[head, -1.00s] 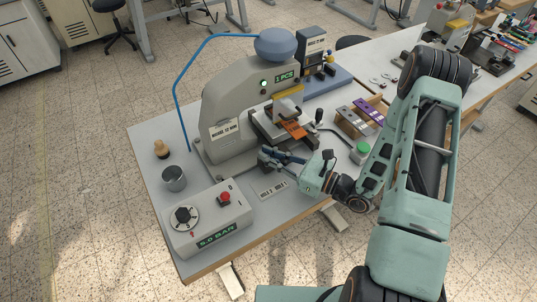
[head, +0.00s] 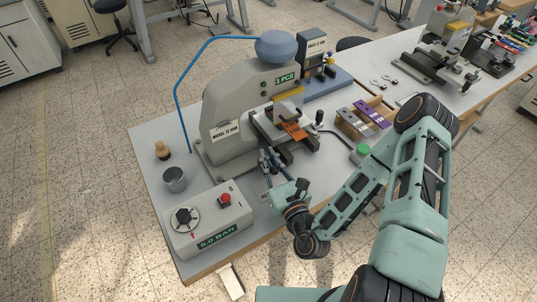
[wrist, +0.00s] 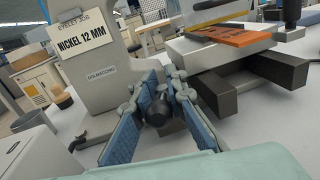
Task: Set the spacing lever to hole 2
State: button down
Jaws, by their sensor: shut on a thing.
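The press (head: 225,105) stands on the grey table with a card reading NICKEL 12 MM, which also shows in the wrist view (wrist: 83,32). My gripper (head: 266,158) is low in front of the press base, its fingers pointing at the press. In the wrist view its two blue-padded fingers (wrist: 155,108) are closed around a dark round knob (wrist: 158,112), which I take to be the spacing lever's. The rest of the lever is hidden. The hole label plate on the table is mostly covered by my gripper, so I cannot read the lever's hole.
The pressure box (head: 208,220) with dial and red button is left of my gripper. An orange piece (head: 294,131) lies on the press bed, with a black-knobbed handle (head: 319,117) to its right. A metal cup (head: 174,179) and wooden-topped stamp (head: 162,150) stand at left.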

jog(key=shift+a+m+t+h+p, duration=0.15)
jog(key=shift+m+t+h+p, duration=0.45)
jog(key=shift+m+h+p, duration=0.8)
jog(key=shift+h+b, duration=0.35)
jog(key=shift+h, duration=0.25)
jog(key=c, duration=2.1)
grip_release()
jog(key=shift+f+n+y+b, duration=0.1)
jog(key=shift+n+y+b, duration=0.3)
jog(key=shift+y+b, duration=0.1)
